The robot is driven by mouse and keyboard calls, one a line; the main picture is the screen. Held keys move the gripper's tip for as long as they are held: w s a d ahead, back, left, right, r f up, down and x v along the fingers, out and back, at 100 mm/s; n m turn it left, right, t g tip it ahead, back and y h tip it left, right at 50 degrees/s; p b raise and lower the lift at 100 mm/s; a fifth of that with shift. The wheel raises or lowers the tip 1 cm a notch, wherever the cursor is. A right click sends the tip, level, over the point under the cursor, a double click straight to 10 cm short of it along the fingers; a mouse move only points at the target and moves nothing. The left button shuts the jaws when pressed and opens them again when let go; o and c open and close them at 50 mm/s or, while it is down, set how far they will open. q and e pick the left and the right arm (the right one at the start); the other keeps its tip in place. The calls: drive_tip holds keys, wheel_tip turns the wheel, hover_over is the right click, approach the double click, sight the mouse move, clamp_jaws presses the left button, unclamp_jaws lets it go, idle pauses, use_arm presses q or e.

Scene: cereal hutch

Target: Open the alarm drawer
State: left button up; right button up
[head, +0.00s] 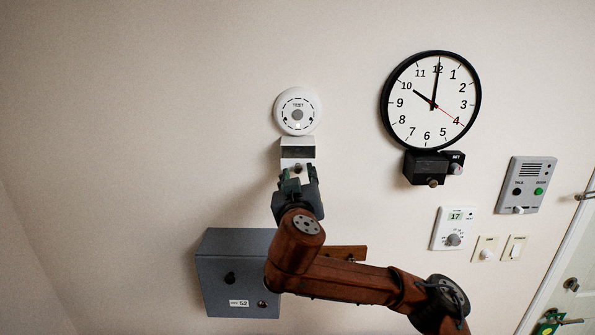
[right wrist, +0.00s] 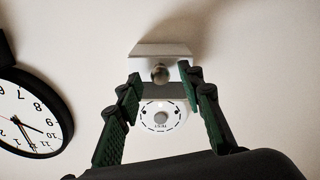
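The alarm (head: 297,111) is a round white disc marked TEST on the wall. The alarm drawer (head: 297,143) is a small white box with a dark front strip just below it. Its round knob (right wrist: 160,73) shows in the right wrist view, where the drawer (right wrist: 160,50) appears above the alarm (right wrist: 161,117) because the picture is upside down. My right gripper (head: 298,174) is just below the drawer, fingers pointing up at it. Its fingers (right wrist: 158,80) are open, one on each side of the knob, with gaps between. Contact with the knob is not visible. My left gripper is out of view.
A wall clock (head: 432,101) with a black box (head: 427,166) under it is to the right. A grey metal box (head: 236,274) is at lower left, near my right arm. An intercom (head: 526,184), a thermostat (head: 453,228) and a door (head: 572,275) are farther right.

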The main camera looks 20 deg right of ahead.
drive_tip(key=shift+w, duration=0.25)
clamp_jaws()
idle(0.3)
